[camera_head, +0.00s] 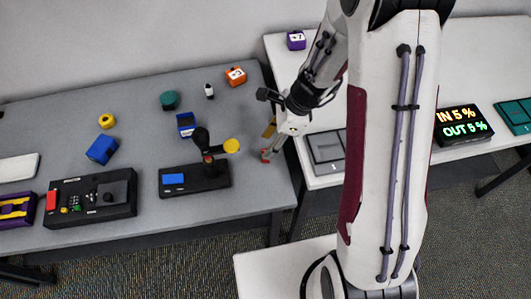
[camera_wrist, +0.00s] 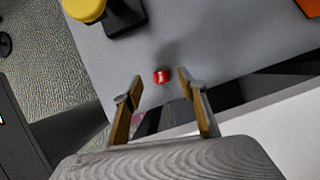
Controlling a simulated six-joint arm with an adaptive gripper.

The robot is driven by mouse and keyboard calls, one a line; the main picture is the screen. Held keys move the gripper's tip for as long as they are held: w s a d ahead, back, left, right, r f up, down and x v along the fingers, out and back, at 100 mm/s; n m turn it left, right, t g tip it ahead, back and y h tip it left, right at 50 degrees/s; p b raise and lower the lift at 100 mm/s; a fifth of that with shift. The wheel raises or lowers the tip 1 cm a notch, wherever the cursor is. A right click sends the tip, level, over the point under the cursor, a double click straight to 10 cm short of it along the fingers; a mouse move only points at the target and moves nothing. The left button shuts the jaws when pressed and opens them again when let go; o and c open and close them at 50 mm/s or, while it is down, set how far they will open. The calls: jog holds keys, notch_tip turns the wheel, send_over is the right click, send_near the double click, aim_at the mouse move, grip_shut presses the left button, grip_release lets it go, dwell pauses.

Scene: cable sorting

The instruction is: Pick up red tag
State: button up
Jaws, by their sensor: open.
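A small red tag (camera_wrist: 162,77) with a pale mark lies on the grey table near its edge in the wrist view. My gripper (camera_wrist: 160,86) is open, and the tag shows between its two fingertips, a little beyond them. The fingers are apart from the tag in the picture; I cannot tell their exact height over it. In the head view my gripper (camera_head: 268,142) points down over the right end of the grey table, and a small red patch, likely the tag (camera_head: 265,155), shows by the fingertips.
The black device with a yellow disc (camera_head: 231,146) stands close left of my gripper. The white table (camera_head: 328,116) with a grey tray (camera_head: 327,150) is to the right, across a gap. Blue, teal and orange (camera_head: 236,76) items lie farther back. The grey table's front edge is near.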

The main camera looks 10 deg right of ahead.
jog(key=shift+a+f, duration=0.1)
jog(key=shift+f, duration=1.4)
jog(key=shift+x, duration=1.15)
jog(key=c, duration=0.9)
